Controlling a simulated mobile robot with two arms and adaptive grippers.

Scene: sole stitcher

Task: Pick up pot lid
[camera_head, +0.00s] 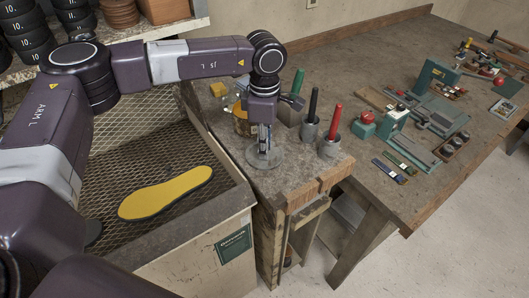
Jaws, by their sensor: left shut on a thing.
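The pot lid (253,160) is a thin, round, greyish disc near the left end of the wooden workbench. My left gripper (264,147) points down from above and is shut on the lid at its middle, so the grip itself is mostly covered. I cannot tell whether the lid touches the bench top or hangs just above it. An amber pot (240,119) stands behind and left of the gripper, partly hidden by it. My right gripper is not in view.
Cups with a black-handled tool (312,108) and a red-handled tool (334,124) stand close right of the lid. A yellow sole (166,193) lies on a mesh-lined bin (136,148) to the left. Teal fixtures (436,75) and small tools occupy the bench further right.

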